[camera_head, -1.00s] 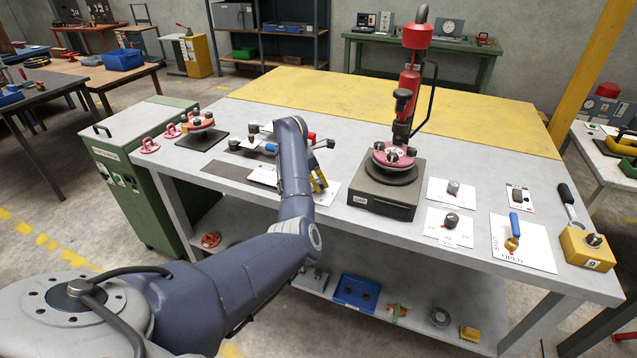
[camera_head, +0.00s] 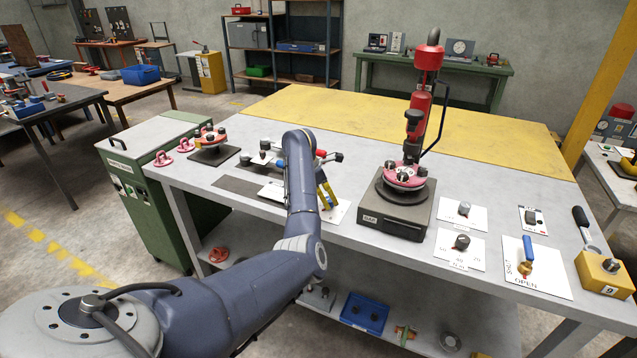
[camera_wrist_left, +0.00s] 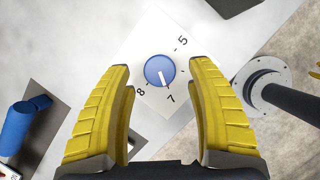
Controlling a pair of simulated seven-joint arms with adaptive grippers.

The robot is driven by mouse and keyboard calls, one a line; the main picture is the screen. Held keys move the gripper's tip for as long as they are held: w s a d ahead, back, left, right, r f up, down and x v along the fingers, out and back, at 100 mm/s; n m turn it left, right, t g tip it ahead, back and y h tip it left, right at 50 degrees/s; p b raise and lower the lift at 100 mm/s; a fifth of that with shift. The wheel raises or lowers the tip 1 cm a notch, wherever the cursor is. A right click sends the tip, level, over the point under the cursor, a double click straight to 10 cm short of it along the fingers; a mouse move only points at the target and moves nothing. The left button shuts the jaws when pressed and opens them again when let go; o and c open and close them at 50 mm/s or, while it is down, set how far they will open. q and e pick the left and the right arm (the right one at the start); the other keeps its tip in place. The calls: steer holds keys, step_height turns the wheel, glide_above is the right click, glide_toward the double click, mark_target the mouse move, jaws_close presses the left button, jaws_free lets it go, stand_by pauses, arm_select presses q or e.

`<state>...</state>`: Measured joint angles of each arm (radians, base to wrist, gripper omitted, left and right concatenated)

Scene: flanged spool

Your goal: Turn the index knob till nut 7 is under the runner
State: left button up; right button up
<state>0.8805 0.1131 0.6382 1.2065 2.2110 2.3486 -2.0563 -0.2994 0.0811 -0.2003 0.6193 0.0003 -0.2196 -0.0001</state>
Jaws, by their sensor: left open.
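The index knob (camera_wrist_left: 158,70) is a blue round knob on a white numbered plate (camera_wrist_left: 150,42) in the left wrist view. Its pale pointer line aims close to the 7; 5 and 8 are also legible. My left gripper (camera_wrist_left: 162,67) is open, its yellow fingers on either side of the knob with gaps. In the head view my left gripper (camera_head: 325,192) is partly behind my arm, and the knob is hidden. The red runner (camera_head: 417,105) stands over the pink flanged spool (camera_head: 399,181) on a dark round base. Nut numbers are too small to read.
A valve with a blue handle (camera_head: 527,250), grey knobs on plates (camera_head: 461,242) and a yellow box (camera_head: 603,272) sit on the right of the bench. A second flanged piece (camera_head: 209,138) stands at the left. The yellow back strip (camera_head: 350,112) is clear.

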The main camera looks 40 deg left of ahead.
arm_select(q)
steer(key=v, duration=1)
steer(key=shift+f, duration=0.1)
stand_by(0.3)
